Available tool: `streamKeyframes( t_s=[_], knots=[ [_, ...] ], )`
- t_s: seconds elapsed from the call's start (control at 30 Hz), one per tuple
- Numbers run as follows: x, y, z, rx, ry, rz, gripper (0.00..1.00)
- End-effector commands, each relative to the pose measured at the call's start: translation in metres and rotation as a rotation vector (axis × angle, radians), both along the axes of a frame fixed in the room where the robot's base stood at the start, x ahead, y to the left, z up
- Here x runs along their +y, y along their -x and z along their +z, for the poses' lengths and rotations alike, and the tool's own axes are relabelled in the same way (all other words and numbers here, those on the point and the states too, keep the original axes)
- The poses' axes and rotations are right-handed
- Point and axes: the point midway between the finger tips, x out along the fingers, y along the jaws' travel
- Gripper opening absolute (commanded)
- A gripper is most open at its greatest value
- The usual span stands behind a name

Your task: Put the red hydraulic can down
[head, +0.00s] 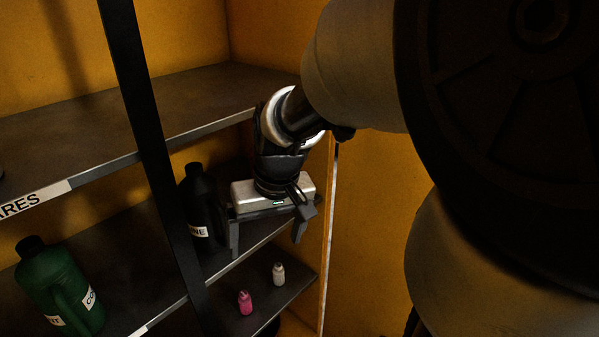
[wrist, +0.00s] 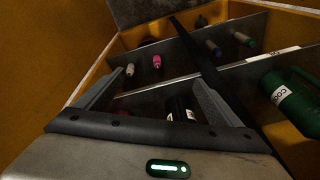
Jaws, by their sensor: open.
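I cannot make out a red hydraulic can for certain in either view. My gripper (head: 266,243) is open, its two fingers spread and pointing down in front of the shelf rack, with nothing seen held. In the wrist view the fingers of my gripper (wrist: 160,98) stand apart. A black bottle with a white label (head: 200,210) stands on the middle shelf just left of my gripper. It also shows low between the fingers in the wrist view (wrist: 180,107).
A green jug (head: 58,290) stands on the middle shelf (head: 130,270) at left. Small pink (head: 245,302) and white (head: 279,273) bottles stand on the lower shelf. A black post (head: 150,130) crosses the rack front. The upper shelf (head: 90,110) looks mostly bare.

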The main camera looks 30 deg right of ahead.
Motion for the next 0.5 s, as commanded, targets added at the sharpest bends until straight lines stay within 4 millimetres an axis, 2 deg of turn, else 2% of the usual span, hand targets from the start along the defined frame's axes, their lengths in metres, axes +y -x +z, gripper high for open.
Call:
streamKeyframes(
  t_s=[0.03, 0.1, 0.23, 0.33, 0.5],
  knots=[
    [0.012, 0.027, 0.102, -0.286, 0.045, 0.026, 0.89],
    [0.017, 0.057, 0.097, -0.281, 0.061, 0.034, 0.89],
    [0.019, 0.092, 0.088, -0.277, 0.085, 0.039, 0.89],
    [0.019, 0.104, 0.085, -0.276, 0.094, 0.038, 0.89],
    [0.018, 0.106, 0.084, -0.277, 0.096, 0.033, 0.89]
  ],
)
